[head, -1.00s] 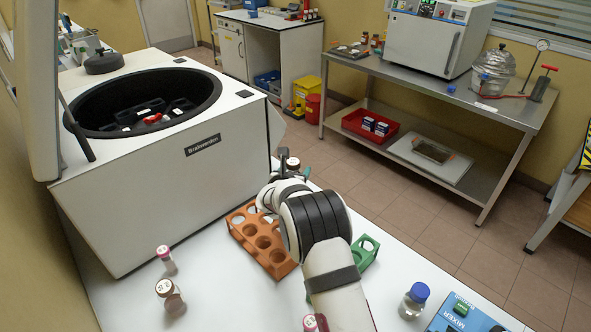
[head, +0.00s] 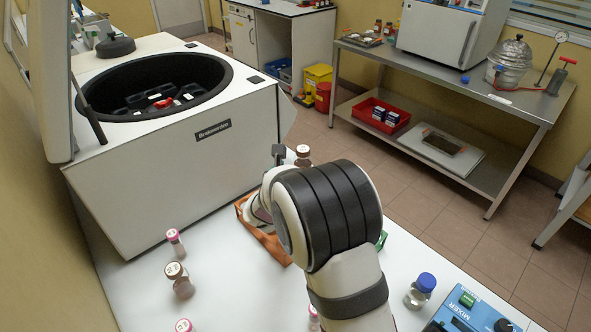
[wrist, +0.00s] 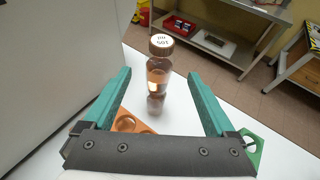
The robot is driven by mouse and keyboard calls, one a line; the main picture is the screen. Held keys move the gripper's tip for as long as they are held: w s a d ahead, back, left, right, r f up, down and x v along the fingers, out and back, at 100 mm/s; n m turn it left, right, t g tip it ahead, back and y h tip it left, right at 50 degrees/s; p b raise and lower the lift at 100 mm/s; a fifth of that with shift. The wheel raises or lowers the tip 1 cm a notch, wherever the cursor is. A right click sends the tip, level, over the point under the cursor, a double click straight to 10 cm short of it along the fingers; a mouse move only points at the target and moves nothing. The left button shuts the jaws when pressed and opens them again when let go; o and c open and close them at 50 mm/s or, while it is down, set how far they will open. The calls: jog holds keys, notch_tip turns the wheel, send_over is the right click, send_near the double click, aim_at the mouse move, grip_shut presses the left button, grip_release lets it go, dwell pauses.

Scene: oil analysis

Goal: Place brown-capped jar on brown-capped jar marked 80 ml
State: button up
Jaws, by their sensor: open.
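A brown-capped jar (wrist: 158,76) with white print on its cap stands upright beyond and between my fingertips in the wrist view. Its print is too small to read surely. A narrower glassy shape shows under it; I cannot tell whether this is another jar or a reflection. In the head view this brown-capped jar (head: 303,157) shows beside my gripper, partly behind my arm. My gripper (wrist: 159,75) is open, with its two teal fingers apart and nothing clamped. Another brown-capped jar (head: 180,281) with a white cap label stands at the front left of the table.
An orange rack (head: 272,245) lies under my arm, largely hidden, with a green rack (wrist: 252,150) to its right. Pink-capped vials (head: 175,241) stand at left and front. A blue-capped bottle (head: 420,291) and a blue mixer (head: 470,312) are at right. The centrifuge (head: 190,165) blocks the left.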

jog(key=s+d+r+m+g+h, duration=0.25)
jog(key=s+d+m, duration=0.25)
jog(key=d+m, duration=0.25)
jog(key=s+d+r+m+g+h, duration=0.2)
jog(key=s+d+r+m+h, duration=0.15)
jog(key=s+d+m, duration=0.45)
jog(key=s+d+m+g, duration=0.5)
jog(key=s+d+m, duration=0.1)
jog(key=s+m, duration=0.25)
jog(key=s+f+m+g+y, duration=0.1)
jog(key=s+m+g+y, duration=0.2)
jog(key=s+m, duration=0.5)
jog(key=s+a+f+m+y, duration=0.1)
jog(key=s+a+m+y, duration=0.6)
jog(key=s+a, duration=0.4)
jog(key=s+g, duration=0.1)
jog(key=s, duration=0.1)
jog(key=shift+s+a+f, duration=0.2)
jog(key=shift+s+f, duration=0.15)
